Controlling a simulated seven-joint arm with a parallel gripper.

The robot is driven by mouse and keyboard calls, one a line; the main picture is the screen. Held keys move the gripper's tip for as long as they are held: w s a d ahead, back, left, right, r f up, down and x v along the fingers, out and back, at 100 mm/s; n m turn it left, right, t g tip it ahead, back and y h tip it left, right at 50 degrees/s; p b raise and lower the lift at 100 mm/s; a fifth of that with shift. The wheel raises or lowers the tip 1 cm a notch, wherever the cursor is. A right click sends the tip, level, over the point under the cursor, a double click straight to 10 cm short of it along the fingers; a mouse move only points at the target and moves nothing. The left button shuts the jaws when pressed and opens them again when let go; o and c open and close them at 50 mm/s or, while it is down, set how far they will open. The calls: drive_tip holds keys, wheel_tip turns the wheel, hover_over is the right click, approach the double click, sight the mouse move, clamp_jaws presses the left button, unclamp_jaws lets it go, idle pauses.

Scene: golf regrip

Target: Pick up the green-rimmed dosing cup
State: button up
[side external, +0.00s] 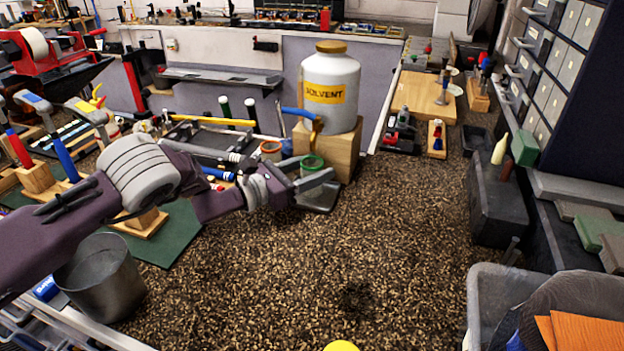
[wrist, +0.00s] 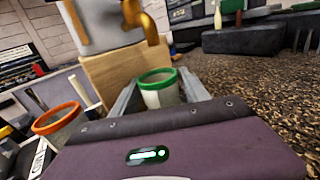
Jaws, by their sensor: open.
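The green-rimmed dosing cup (side external: 312,162) stands in front of the wooden block under the solvent jug. In the wrist view the cup (wrist: 160,90) is upright, with its green rim and pale translucent wall showing between my two fingers. My gripper (side external: 306,175) is open and reaches in from the left, low, with its fingers on either side of the cup. I cannot tell whether a finger touches it. My own wrist housing hides the cup's lower part in the wrist view. An orange-rimmed cup (side external: 270,149) stands to the left; it also shows in the wrist view (wrist: 57,120).
The white solvent jug (side external: 331,82) stands on a wooden block (side external: 341,148) right behind the cup, its orange spigot (wrist: 147,22) overhanging nearby. A dark tray (side external: 319,199) lies by the gripper. A metal bucket (side external: 101,277) stands front left. The speckled surface (side external: 380,250) is clear to the right.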

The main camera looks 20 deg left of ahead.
drive_tip(key=c, duration=1.1)
